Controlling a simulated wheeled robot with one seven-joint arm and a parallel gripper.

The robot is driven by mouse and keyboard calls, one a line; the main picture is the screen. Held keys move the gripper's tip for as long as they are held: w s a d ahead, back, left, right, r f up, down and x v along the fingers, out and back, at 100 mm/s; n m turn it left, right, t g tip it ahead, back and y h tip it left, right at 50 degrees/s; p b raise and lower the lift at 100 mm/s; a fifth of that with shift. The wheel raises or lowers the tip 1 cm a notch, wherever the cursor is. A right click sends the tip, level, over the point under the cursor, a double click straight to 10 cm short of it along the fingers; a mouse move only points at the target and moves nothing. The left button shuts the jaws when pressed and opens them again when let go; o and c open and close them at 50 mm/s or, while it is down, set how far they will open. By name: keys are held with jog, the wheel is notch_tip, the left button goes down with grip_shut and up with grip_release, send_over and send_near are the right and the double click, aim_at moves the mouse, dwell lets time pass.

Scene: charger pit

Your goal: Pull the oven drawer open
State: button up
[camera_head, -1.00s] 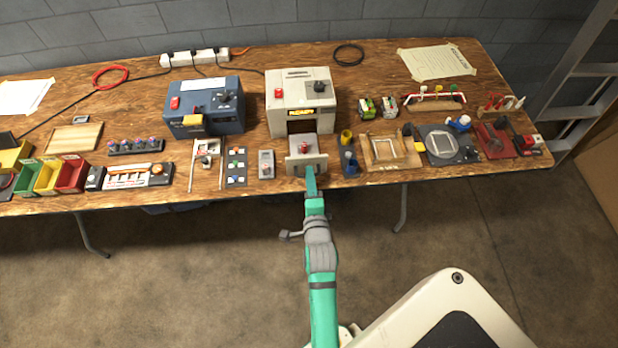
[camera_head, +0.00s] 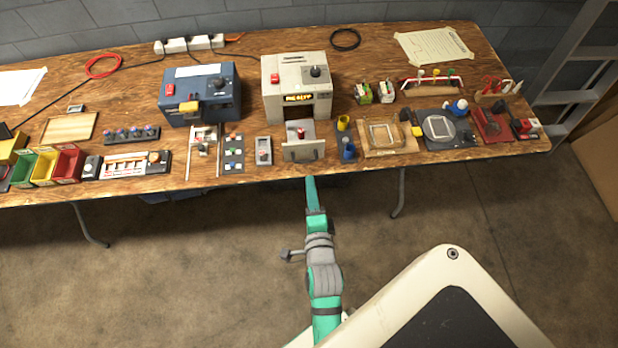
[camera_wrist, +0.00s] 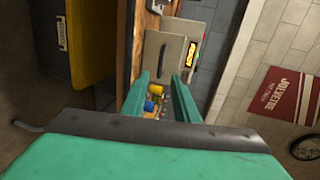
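The oven (camera_head: 276,91) is a beige box with a red button and a black knob on top and a dark opening in front. Its drawer (camera_head: 302,152) stands pulled out from that opening, with a grey front plate and handle and a small red-topped item inside. The drawer front (camera_wrist: 166,50) also shows ahead in the wrist view. My gripper (camera_head: 311,181) is just in front of the drawer, apart from the handle. In the wrist view its two green fingers (camera_wrist: 163,88) are spread with nothing held between them.
A blue machine (camera_head: 200,98) stands left of the oven. Wooden fixtures and small parts fill the table (camera_head: 230,185). The floor (camera_head: 200,260) before the table's front edge is clear.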

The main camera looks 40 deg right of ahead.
jog(key=shift+v, duration=0.85)
jog(key=s+a+r+n+t+y, duration=0.1)
jog(key=s+a+r+n+y, duration=0.1)
jog(key=s+a+n, duration=0.6)
jog(key=s+a+r+n+t+y, duration=0.1)
jog(key=s+a+n+y, duration=0.4)
jog(key=a+n, duration=0.9)
jog(key=s+r+n, duration=0.1)
jog(key=s+n, duration=0.1)
jog(key=s, duration=0.1)
jog(key=shift+s+a+r+y, duration=0.2)
jog(key=shift+a+y, duration=0.05)
jog(key=shift+y, duration=0.05)
